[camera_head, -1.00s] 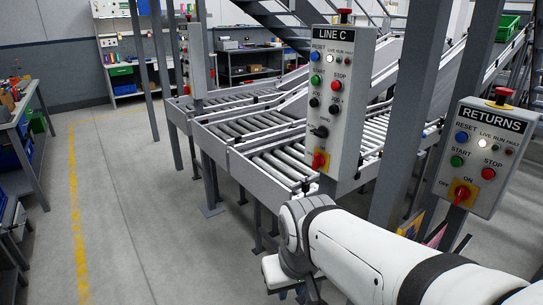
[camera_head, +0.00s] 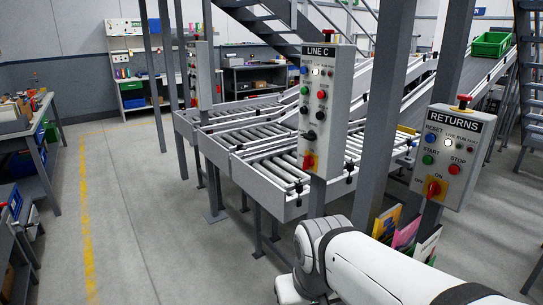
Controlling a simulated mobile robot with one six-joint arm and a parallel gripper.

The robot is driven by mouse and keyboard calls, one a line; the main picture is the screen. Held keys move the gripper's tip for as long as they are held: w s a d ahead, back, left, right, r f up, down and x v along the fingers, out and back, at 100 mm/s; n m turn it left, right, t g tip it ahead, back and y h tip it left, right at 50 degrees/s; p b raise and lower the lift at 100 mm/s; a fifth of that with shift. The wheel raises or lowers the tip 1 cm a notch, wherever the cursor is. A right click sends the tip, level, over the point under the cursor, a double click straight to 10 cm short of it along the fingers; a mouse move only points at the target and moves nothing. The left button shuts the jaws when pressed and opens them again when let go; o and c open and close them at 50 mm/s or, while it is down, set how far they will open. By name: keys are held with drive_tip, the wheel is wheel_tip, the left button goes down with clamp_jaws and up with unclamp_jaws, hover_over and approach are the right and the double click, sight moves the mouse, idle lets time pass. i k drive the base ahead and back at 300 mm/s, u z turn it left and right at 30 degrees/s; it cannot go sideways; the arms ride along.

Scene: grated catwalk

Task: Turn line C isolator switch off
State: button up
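The LINE C control panel (camera_head: 326,95) is a grey box on a post, left of a thick grey column. Its isolator switch (camera_head: 308,161) is a red rotary handle on a yellow plate at the bottom of the panel face. The panel is seen at an angle, and the handle's exact position is too small to tell. Above it are coloured buttons, black selector knobs and a lit white lamp (camera_head: 316,71). My white arm reaches in from the bottom right, below the panel and apart from it. My gripper is out of view below the bottom edge.
The RETURNS panel (camera_head: 448,157) stands at the right, with its own red switch on yellow. Roller conveyors (camera_head: 270,180) lie behind the LINE C panel. A thick column (camera_head: 380,110) stands between the panels. Open floor (camera_head: 140,230) lies to the left.

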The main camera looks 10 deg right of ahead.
sight(308, 162)
drive_tip(key=z, duration=0.3)
drive_tip(key=i, duration=1.25)
drive_tip(key=z, duration=0.2)
